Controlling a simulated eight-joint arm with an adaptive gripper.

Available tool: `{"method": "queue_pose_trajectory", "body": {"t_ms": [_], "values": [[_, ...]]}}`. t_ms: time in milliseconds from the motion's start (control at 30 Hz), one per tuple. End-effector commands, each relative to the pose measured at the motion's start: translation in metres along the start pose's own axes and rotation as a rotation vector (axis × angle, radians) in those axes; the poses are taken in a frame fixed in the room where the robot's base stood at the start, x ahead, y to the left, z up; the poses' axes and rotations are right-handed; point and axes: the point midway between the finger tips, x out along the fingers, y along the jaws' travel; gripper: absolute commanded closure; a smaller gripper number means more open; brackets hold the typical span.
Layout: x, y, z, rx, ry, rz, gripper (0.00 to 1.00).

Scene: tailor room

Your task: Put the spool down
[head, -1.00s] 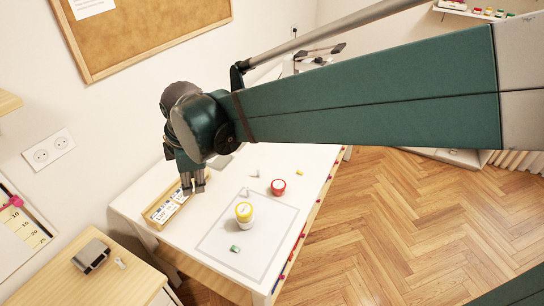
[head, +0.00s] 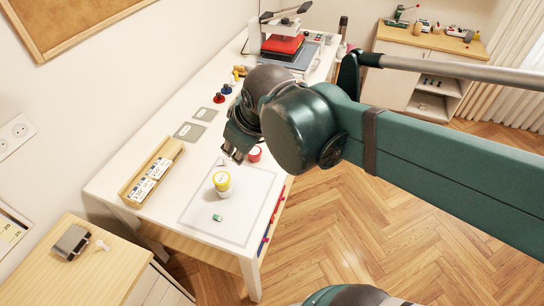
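My gripper (head: 232,155) is above the white table, fingers pointing down, close to the red round item (head: 255,154). The item may be a spool; the gripper and wrist partly cover it. I cannot tell whether they touch, or whether anything is between the fingertips. A white spool-like item with a yellow top (head: 222,183) stands upright on the outlined pale mat (head: 245,213). A small green piece (head: 217,217) lies in front of it on the mat. Red and blue spool-like pieces (head: 219,98) stand farther back.
A wooden tray with white cards (head: 152,172) lies at the table's left. Two grey squares (head: 189,132) lie behind it. A press with a red pad (head: 283,46) stands at the far end. A wooden cabinet (head: 105,262) is at front left.

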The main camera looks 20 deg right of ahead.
Motion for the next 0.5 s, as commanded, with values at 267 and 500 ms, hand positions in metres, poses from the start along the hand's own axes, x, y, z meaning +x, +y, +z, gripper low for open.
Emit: {"method": "queue_pose_trajectory", "body": {"t_ms": [267,500], "values": [[-0.013,0.018,0.048,0.293,0.046,0.058,0.74],[-0.019,0.026,0.075,0.471,0.080,0.088,0.74]]}}
